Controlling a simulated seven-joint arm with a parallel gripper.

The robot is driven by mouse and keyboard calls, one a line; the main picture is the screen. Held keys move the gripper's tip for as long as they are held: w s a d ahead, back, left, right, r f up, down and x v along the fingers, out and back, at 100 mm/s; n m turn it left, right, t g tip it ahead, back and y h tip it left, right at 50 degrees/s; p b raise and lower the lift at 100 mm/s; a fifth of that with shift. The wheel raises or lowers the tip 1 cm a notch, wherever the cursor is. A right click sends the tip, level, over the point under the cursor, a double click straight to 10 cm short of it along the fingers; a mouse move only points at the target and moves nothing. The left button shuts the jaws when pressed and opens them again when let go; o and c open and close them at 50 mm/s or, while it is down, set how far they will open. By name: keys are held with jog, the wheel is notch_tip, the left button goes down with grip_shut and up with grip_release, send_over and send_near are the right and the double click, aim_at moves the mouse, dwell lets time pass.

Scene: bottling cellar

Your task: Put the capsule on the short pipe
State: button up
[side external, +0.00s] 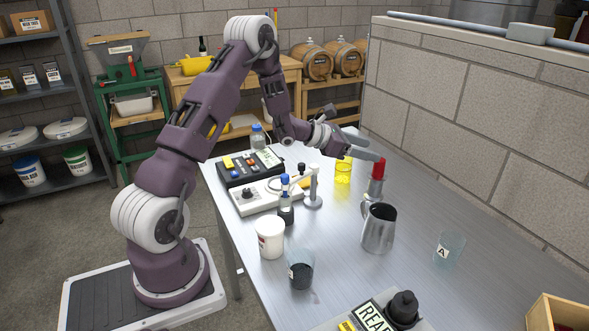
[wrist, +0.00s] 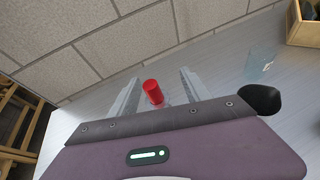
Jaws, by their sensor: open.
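The red capsule (side external: 378,168) sits upright on top of a grey metal cylinder (side external: 375,189) behind the steel mug. I cannot tell for sure whether this cylinder is the short pipe. My gripper (side external: 374,148) is open just above the red capsule. In the wrist view, the capsule (wrist: 153,92) shows between the two spread fingers, with gaps on both sides. What is under it there is mostly hidden.
The steel mug (side external: 378,228) stands in front of the cylinder. A yellow glass (side external: 343,170), a white cup (side external: 270,237), a dark-filled beaker (side external: 300,269) and a clear beaker (side external: 449,247) stand on the metal table. A block wall (side external: 480,120) borders the right side. A wooden box (side external: 556,312) is front right.

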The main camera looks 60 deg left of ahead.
jog(key=s+d+r+m+g+h, duration=0.2)
jog(key=d+r+m+h, duration=0.1)
jog(key=d+r+m, duration=0.4)
jog(key=s+d+r+m+g+h, duration=0.1)
jog(key=s+d+r+m+h, duration=0.15)
jog(key=d+r, duration=0.5)
jog(key=s+d+r+m+g, duration=0.2)
jog(key=s+d+m+g, duration=0.1)
jog(key=s+d+m, duration=0.6)
jog(key=s+d+m+g+y, duration=0.2)
jog(key=s+d+m, duration=0.15)
jog(key=s, duration=0.35)
jog(key=s+d+m+g+y, duration=0.15)
jog(key=s+m, duration=0.25)
jog(key=s, duration=0.4)
jog(key=s+a+f+m+t+y, duration=0.2)
jog(key=s+a+m+y, duration=0.3)
jog(key=s, duration=0.5)
jog(key=shift+a+f+m+y, duration=0.3)
jog(key=shift+a+m, duration=0.4)
jog(key=shift+a, duration=0.45)
